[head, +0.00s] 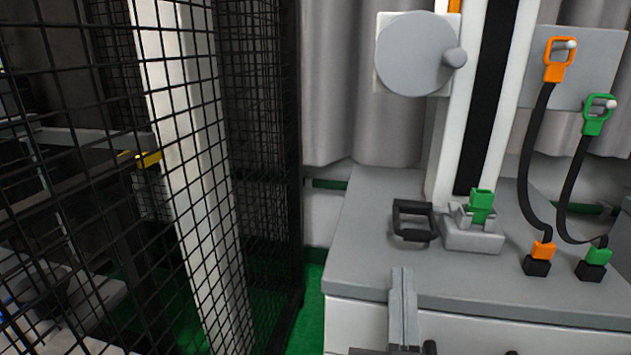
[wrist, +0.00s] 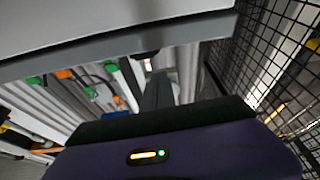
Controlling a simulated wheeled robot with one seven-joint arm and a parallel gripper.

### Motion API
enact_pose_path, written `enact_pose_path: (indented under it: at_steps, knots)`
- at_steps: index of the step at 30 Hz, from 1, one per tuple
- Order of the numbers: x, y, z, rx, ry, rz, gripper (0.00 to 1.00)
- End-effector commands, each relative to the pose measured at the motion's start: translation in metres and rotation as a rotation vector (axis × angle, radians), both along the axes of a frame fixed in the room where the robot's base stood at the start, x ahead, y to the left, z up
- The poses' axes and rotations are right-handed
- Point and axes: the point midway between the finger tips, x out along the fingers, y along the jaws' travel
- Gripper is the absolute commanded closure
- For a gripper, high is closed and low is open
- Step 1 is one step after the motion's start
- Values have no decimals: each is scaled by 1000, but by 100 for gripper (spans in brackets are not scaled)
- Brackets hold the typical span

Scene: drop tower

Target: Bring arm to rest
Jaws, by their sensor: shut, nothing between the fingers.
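My gripper (head: 402,272) shows at the bottom of the head view, in front of the grey bench top's front edge. Its two grey fingers lie side by side, shut and empty. In the wrist view the gripper (wrist: 157,78) shows beyond the dark wrist housing, its fingers close together. The rest of my arm is mostly below the head view.
The grey bench (head: 375,270) bears a black handle (head: 413,221) and a green block in a grey holder (head: 473,240). Orange (head: 543,250) and green (head: 593,262) plugs with black straps stand right. A crank disc (head: 415,55) is above. Black mesh fencing (head: 262,130) stands left.

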Motion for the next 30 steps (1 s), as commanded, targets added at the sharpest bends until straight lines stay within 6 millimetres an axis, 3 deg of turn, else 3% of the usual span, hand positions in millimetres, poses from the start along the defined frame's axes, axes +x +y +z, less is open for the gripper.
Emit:
enact_pose_path:
  at_steps: [3,5,13,20,30]
  knots:
    - [3,24,4,-63,-3,96,100]
    - [1,34,-4,-91,11,151,100]
    - [-34,50,-67,-150,102,338,100]
    - [-93,33,-125,-112,188,423,100]
    - [-194,-21,-181,31,335,385,100]
